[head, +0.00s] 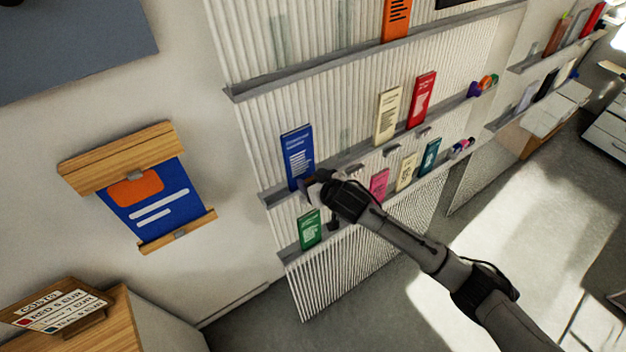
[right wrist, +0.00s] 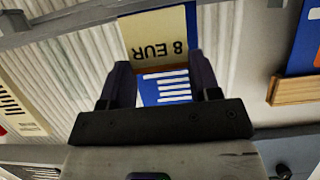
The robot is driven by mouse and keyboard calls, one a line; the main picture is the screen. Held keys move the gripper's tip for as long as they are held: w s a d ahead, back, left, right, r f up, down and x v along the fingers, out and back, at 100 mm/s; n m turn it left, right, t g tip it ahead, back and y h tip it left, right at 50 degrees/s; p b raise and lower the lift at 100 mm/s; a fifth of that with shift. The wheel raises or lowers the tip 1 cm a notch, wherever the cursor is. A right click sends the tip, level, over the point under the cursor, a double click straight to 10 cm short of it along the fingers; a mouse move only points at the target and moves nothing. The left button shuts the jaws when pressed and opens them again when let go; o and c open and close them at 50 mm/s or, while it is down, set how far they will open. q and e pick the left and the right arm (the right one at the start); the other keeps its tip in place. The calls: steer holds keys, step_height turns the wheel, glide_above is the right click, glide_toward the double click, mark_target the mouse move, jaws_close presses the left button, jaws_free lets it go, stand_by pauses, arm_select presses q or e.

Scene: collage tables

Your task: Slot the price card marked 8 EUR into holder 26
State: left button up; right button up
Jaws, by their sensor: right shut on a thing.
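The price card marked 8 EUR (right wrist: 155,40) is pale yellow and shows upside down in the right wrist view. My right gripper (right wrist: 162,78) is shut on it, one dark finger at each side. In the head view my right gripper (head: 310,184) is at the middle shelf's front edge, just below the blue book (head: 297,150). The same blue book shows behind the card in the right wrist view (right wrist: 167,90). Small grey holders (head: 393,152) sit along the shelf edge; no number is readable, so I cannot tell which is holder 26. My left gripper is out of view.
A green book (head: 310,230) stands on the lower shelf below the gripper. Cream (head: 387,115) and red (head: 421,100) books stand further right on the middle shelf. A blue poster in wooden bars (head: 150,195) hangs at left. A cost sign (head: 60,305) stands on a wooden top.

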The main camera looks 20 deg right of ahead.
steer(key=shift+f, duration=0.1)
steer(key=shift+f, duration=0.45)
steer(key=shift+s+f, duration=0.1)
steer(key=shift+f, duration=0.15)
steer(key=shift+f, duration=0.4)
stand_by(0.5)
steer(key=o, duration=0.8)
steer(key=shift+c, duration=0.2)
steer(key=o, duration=0.5)
steer(key=shift+c, duration=0.2)
steer(key=shift+r, duration=0.1)
